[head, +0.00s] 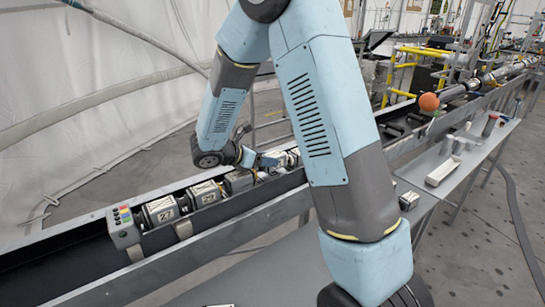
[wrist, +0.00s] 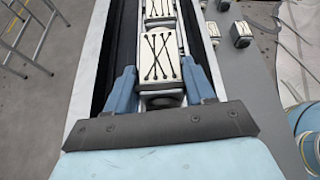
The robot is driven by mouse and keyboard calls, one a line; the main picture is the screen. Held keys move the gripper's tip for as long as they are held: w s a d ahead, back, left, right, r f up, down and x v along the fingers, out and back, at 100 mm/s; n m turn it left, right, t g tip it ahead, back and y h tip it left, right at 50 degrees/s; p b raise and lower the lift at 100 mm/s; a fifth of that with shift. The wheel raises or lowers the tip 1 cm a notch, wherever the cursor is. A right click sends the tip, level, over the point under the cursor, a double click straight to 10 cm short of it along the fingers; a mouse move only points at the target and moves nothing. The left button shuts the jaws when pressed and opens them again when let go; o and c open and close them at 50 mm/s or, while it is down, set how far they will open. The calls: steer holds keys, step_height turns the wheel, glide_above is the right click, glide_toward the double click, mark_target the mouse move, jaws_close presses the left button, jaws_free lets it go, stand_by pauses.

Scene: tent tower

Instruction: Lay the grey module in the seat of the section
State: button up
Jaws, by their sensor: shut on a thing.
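My gripper (head: 268,160) reaches down into the long trough (head: 180,246) in the head view. In the wrist view its two blue fingers (wrist: 158,68) stand on either side of a pale grey module (wrist: 161,58) with crossed black cords on its top, and are shut on it. The module lies in line with the trough. Another corded module (wrist: 158,8) sits just beyond it, in the same row. In the head view the held module is mostly hidden by my gripper and neighbouring modules. I cannot tell whether it rests fully on the seat.
Several white-faced modules (head: 205,193) sit in the trough, left of my gripper, beside a grey box with coloured buttons (head: 123,227). An orange ball (head: 429,102) stands near the trough's far part.

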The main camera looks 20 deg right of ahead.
steer(key=shift+s+f, duration=0.1)
steer(key=shift+f, duration=0.2)
steer(key=o, duration=1.4)
steer(key=shift+s+f, duration=0.15)
